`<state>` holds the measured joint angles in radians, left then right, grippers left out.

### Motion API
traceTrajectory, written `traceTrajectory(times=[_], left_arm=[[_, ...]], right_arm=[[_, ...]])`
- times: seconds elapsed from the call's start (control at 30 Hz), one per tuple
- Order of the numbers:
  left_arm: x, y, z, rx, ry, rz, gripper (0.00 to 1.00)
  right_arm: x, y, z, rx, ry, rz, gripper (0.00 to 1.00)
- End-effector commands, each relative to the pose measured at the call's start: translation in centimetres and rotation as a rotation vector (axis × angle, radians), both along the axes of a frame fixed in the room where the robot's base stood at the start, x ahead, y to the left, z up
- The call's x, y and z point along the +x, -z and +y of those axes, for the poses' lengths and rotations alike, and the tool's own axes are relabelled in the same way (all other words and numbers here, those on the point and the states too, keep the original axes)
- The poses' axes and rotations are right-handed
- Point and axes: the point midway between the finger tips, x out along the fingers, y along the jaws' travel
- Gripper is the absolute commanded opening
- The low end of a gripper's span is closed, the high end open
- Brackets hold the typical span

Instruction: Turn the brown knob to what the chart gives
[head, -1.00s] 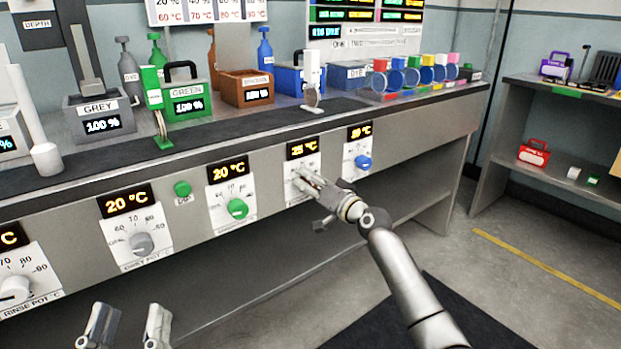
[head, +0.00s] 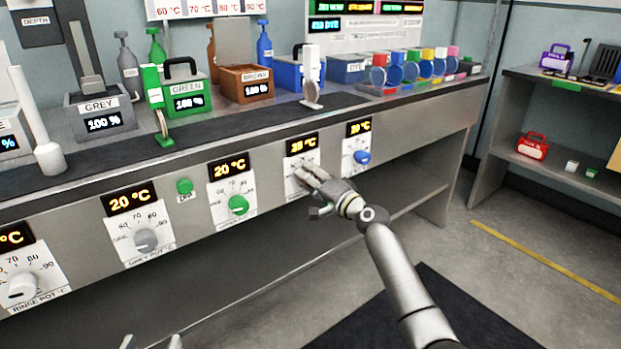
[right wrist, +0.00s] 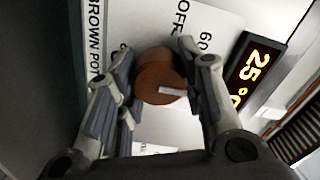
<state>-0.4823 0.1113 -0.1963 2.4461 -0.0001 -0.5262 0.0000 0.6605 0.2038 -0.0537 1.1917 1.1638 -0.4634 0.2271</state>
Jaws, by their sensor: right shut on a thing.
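The brown knob (right wrist: 160,75) shows in the right wrist view, with a white pointer mark directed toward the display side. My right gripper (right wrist: 158,80) has its fingers on both sides of the knob and is shut on it. In the head view my right gripper (head: 303,173) covers the knob on its white dial plate (head: 291,185). The chart (head: 205,9) on the back wall is cut off at the top; 60 to 90 °C show. Only the tips of my left gripper (head: 151,342) show, apart and empty.
To the left are the green knob (head: 238,205), grey knob (head: 145,240) and rinse knob (head: 22,286); the blue knob (head: 362,157) is close on the right. The brown pot (head: 246,85) stands on the bench above. The floor in front is clear.

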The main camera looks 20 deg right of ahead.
Motion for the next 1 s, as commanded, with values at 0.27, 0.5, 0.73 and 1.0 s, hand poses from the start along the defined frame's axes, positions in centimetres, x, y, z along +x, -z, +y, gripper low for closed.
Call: traceTrajectory(times=[0.27,0.5,0.73,1.0], left_arm=[[0.0,0.0,0.0,0.000,0.000,0.000,0.56],[0.0,0.0,0.0,0.000,-0.001,-0.001,0.56],[0.0,0.0,0.0,0.000,0.000,-0.001,0.56],[0.0,0.0,0.0,0.000,0.001,-0.001,0.56]], right_arm=[[0.0,0.1,-0.1,0.000,0.000,0.001,0.12],[0.0,0.1,-0.1,-0.001,0.000,0.001,0.58],[0.0,0.0,0.0,-0.001,0.000,0.001,0.58],[-1.7,0.2,-0.7,-0.004,0.001,0.000,0.58]])
